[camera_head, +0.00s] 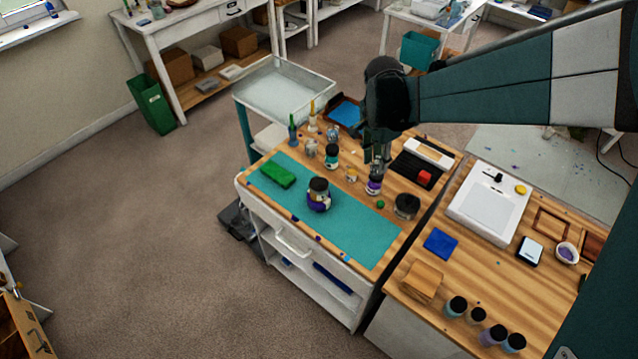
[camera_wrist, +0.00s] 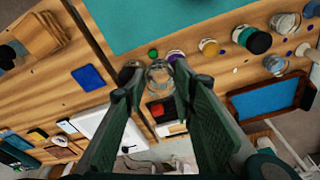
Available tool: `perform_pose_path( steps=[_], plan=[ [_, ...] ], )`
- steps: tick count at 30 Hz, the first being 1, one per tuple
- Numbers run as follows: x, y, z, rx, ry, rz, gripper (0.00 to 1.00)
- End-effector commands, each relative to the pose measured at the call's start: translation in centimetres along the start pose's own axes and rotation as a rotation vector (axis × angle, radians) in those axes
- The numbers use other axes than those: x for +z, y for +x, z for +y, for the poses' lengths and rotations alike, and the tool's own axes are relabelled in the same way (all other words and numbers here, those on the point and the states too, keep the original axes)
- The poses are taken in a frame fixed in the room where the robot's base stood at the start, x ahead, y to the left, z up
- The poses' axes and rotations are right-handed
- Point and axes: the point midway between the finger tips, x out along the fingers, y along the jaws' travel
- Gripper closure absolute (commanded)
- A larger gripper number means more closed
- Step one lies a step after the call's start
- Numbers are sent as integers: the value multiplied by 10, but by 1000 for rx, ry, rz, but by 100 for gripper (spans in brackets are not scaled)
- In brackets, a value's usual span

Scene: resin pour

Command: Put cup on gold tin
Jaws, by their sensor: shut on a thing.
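A clear, see-through cup (camera_wrist: 158,72) is held between the two fingertips of my gripper (camera_wrist: 157,82) in the wrist view. My gripper (camera_head: 377,150) hangs over the far right part of the wooden cart top in the head view. The cup is too small and dark to make out clearly there. A small gold tin (camera_head: 352,174) stands on the wood just left of and below my gripper in the head view. It shows in the wrist view (camera_wrist: 209,47) right of the cup, apart from it, with its pale lid up.
A purple-labelled jar (camera_head: 374,187) stands close below my gripper, with a dark round tin (camera_head: 407,206) to its right.

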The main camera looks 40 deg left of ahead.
Motion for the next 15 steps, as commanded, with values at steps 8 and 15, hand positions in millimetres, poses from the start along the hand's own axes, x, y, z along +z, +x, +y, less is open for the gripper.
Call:
perform_pose_path(
  steps=[8, 15],
  plan=[
    [66, -17, -49, -12, -101, 0, 80],
    [116, -29, -80, -21, -171, 0, 80]
  ],
)
